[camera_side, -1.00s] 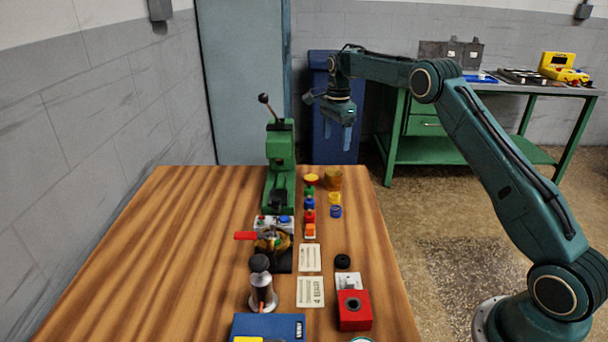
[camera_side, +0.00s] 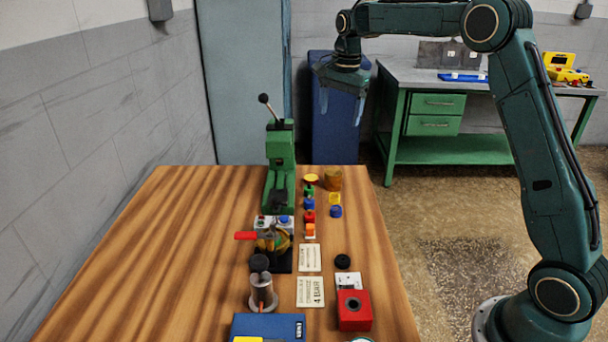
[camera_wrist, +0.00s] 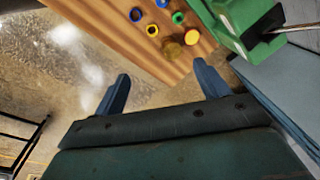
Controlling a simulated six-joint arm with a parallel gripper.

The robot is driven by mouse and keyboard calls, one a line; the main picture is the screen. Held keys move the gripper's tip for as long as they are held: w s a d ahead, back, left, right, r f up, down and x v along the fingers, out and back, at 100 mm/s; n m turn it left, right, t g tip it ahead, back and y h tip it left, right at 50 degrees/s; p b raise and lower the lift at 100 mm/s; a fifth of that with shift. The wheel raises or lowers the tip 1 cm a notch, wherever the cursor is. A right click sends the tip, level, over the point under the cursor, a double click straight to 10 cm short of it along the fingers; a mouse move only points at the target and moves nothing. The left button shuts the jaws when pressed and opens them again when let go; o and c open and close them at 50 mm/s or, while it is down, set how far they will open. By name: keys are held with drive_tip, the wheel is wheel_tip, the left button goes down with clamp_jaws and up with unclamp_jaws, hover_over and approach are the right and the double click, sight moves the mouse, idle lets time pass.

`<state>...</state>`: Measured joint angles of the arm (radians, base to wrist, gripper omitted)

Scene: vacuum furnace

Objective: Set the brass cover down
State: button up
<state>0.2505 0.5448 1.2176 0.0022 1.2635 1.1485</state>
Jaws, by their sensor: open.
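My gripper (camera_side: 340,104) is open and empty, high above the far end of the wooden table, with its fingers pointing down. In the wrist view its two blue fingers (camera_wrist: 161,72) stand wide apart with nothing between them. A brass-coloured cylinder (camera_side: 333,180) stands on the table's far right part, below my gripper. I cannot tell which of these is the brass cover.
A green press (camera_side: 279,165) with a lever stands left of the small coloured parts. A clamp fixture (camera_side: 272,240) with a red handle, a red block (camera_side: 354,310) and a blue box (camera_side: 268,327) are nearer. The table's left half (camera_side: 170,250) is clear.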

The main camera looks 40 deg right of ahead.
drive_tip(key=s+a+r+n+t, duration=0.1)
drive_tip(key=s+a+r+n, duration=0.35)
drive_tip(key=s, duration=0.45)
drive_tip(key=s+a+r+n+t, duration=0.1)
drive_tip(key=s+a+r+n, duration=0.35)
drive_tip(key=s, duration=0.45)
drive_tip(key=s+a+f+n+t, duration=0.1)
drive_tip(key=s+a+f+n, duration=0.1)
drive_tip(key=s, duration=0.6)
drive_tip(key=s+a+f+n+t, duration=0.1)
drive_tip(key=s+a+f+n, duration=0.1)
drive_tip(key=s+f+n, duration=0.3)
drive_tip(key=s, duration=0.4)
drive_tip(key=shift+s+a+f, duration=0.2)
drive_tip(key=shift+s+a, duration=0.1)
drive_tip(key=shift+a, duration=0.05)
